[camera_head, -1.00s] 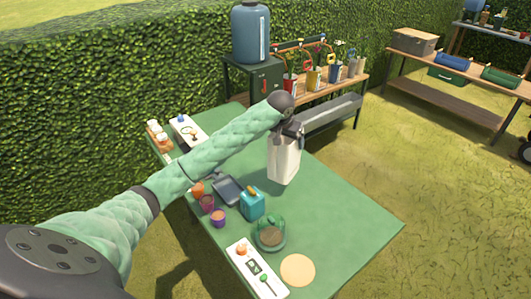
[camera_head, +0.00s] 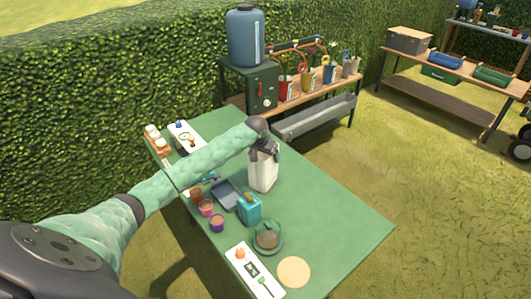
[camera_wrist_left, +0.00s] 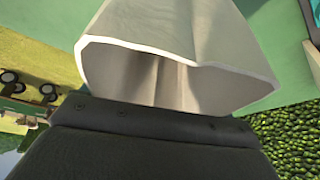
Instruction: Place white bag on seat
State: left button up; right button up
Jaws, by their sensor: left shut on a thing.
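The white bag (camera_head: 263,172) is upright over the far right part of the green table, its top at my left gripper (camera_head: 263,146). My left gripper is shut on the bag; its fingers are hard to make out. I cannot tell whether the bag's base touches the table. In the left wrist view the bag (camera_wrist_left: 180,75) shows its wide open mouth and looks empty inside. I cannot clearly make out a seat in these views. My right gripper is not in view.
The green table (camera_head: 340,225) holds a teal box (camera_head: 249,208), a glass bowl (camera_head: 268,237), a dark tray (camera_head: 226,195) and several small cups. Its right part is clear. Behind stand a grey trough-like bench (camera_head: 315,118) and a dark cabinet (camera_head: 250,88) with a blue tank (camera_head: 246,35).

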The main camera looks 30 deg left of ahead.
pick_arm(q)
jog(key=shift+f, duration=0.35)
jog(key=o, duration=1)
